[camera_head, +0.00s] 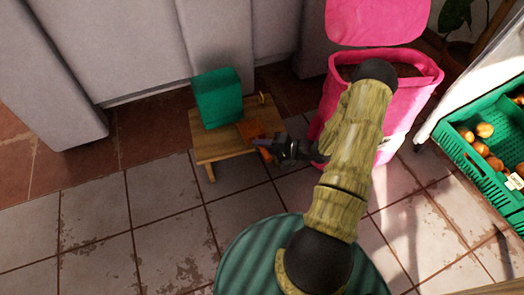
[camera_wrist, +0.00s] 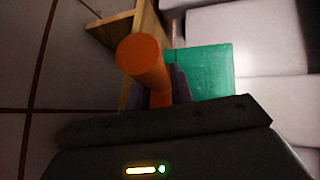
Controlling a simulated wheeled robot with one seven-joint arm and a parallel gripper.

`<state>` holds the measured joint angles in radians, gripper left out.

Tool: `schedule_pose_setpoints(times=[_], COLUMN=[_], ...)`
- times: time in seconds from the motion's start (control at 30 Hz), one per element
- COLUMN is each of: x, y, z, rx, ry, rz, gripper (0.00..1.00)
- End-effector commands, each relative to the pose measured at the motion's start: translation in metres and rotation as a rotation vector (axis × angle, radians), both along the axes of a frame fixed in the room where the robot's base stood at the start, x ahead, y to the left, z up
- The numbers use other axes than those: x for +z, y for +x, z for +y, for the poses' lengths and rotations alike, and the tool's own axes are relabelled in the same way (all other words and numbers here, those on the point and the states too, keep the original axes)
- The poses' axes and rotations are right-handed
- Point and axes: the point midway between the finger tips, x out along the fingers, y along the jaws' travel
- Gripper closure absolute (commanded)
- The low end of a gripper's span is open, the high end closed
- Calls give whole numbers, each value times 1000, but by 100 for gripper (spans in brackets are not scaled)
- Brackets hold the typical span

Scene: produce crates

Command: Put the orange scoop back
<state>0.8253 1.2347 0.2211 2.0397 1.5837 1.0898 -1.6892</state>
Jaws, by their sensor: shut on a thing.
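The orange scoop (camera_head: 252,130) is at the right side of a small wooden stool (camera_head: 222,151), seen in the head view. My gripper (camera_head: 268,146) is shut on the scoop at the stool's right edge. The wrist view shows the orange shaft between the dark fingers (camera_wrist: 168,95). I cannot tell whether the scoop touches the stool top. A green box (camera_head: 217,97) stands on the stool, left of the scoop; it also shows in the wrist view (camera_wrist: 205,70).
A small yellow ring-like thing (camera_head: 261,98) is at the stool's back right corner. A green crate (camera_head: 465,160) of orange-brown produce is at the far right. Tiled floor on the left is clear.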

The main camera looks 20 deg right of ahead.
Motion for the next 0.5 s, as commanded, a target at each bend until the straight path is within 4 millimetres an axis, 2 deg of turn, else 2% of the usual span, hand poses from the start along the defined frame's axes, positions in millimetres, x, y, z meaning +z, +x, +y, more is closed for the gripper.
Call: schedule_pose_setpoints(times=[0.03, 0.1, 0.5], x=[-13, -20, -23], y=[0, 0, 0], z=[0, 0, 0], rx=[1, 0, 0], ry=[1, 1, 0], rz=[0, -1, -1], gripper=[100, 100, 100])
